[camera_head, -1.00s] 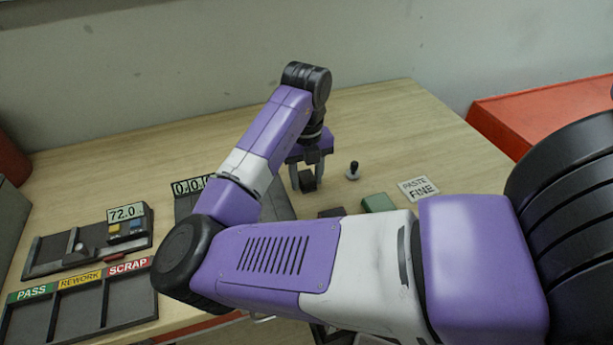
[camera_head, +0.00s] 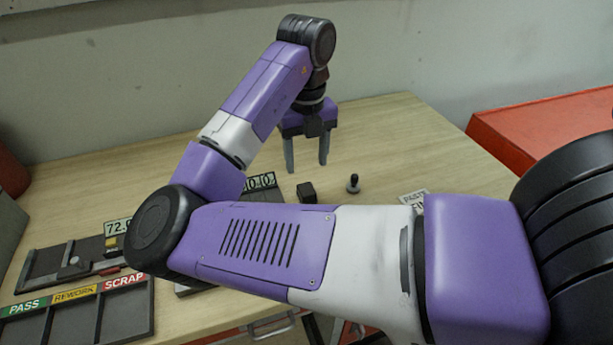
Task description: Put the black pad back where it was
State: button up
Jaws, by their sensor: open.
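A small black block (camera_head: 306,192) stands on the table just right of the dark plate with the digit display. It may be the black pad; I cannot tell for sure. My gripper (camera_head: 306,167) is open and empty, fingers pointing down, raised above and behind the block, apart from it. My forearm hides the table in front of the block, including the places where a dark flat piece and a green block showed earlier.
A small black-knobbed stamp (camera_head: 353,184) stands right of the block. A paste label (camera_head: 413,199) is partly covered by my arm. The sorting tray (camera_head: 127,310) and a gauge with a display (camera_head: 72,264) are at left. The back of the table is clear.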

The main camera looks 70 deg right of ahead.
jog(key=shift+r, duration=1.15)
